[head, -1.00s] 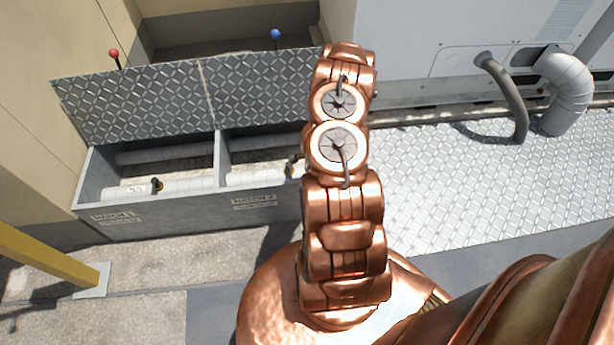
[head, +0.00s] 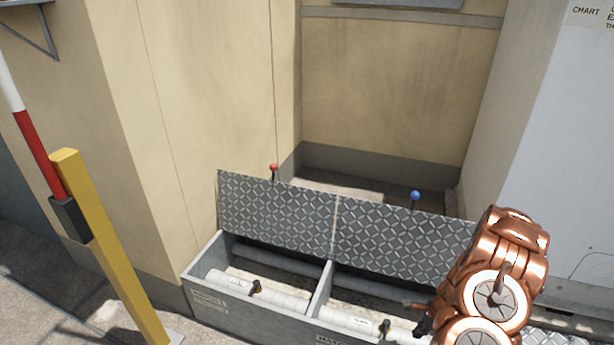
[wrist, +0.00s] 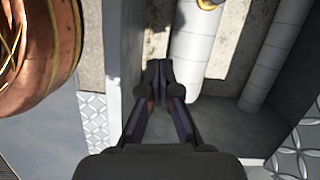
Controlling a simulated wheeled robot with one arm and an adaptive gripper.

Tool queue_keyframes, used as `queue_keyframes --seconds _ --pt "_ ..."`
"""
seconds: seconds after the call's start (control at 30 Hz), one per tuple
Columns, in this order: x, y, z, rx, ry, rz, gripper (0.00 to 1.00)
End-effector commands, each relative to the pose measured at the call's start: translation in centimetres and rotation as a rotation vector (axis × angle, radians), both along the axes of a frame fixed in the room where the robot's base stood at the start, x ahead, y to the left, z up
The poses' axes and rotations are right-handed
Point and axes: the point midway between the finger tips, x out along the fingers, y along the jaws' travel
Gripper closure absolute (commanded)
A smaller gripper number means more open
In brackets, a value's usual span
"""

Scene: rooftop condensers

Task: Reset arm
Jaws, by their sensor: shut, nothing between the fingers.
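My copper arm (head: 497,293) stands at the lower right of the head view, in front of the right end of a grey pipe trench. In the wrist view my gripper (wrist: 160,78) is shut and empty, with its dark fingertips together. It is over the trench, beside a white wrapped pipe (wrist: 196,55) and near a grey wall of the trench (wrist: 125,60). In the head view the gripper is mostly hidden by the arm, and only a small dark part shows at the arm's left edge.
The trench (head: 215,262) has two open compartments holding wrapped pipes with valves. Its raised tread-plate lids (head: 285,215) carry a red knob (head: 273,168) and a blue knob (head: 415,195). A yellow post (head: 110,250) stands at left. A grey-white cabinet (head: 560,150) is at right.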

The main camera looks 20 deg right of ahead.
Motion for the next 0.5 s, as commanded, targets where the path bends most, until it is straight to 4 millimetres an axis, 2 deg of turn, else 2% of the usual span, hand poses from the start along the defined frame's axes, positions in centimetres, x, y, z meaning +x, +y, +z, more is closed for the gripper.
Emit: queue_keyframes --seconds 0.17,0.27,0.5 --pt "0.8 0.8 1.2 0.001 -0.009 0.041 1.0" --pt "1.9 2.1 3.4 0.003 -0.026 0.116 1.0" --pt "4.4 7.3 10.1 0.014 -0.066 0.364 1.0"
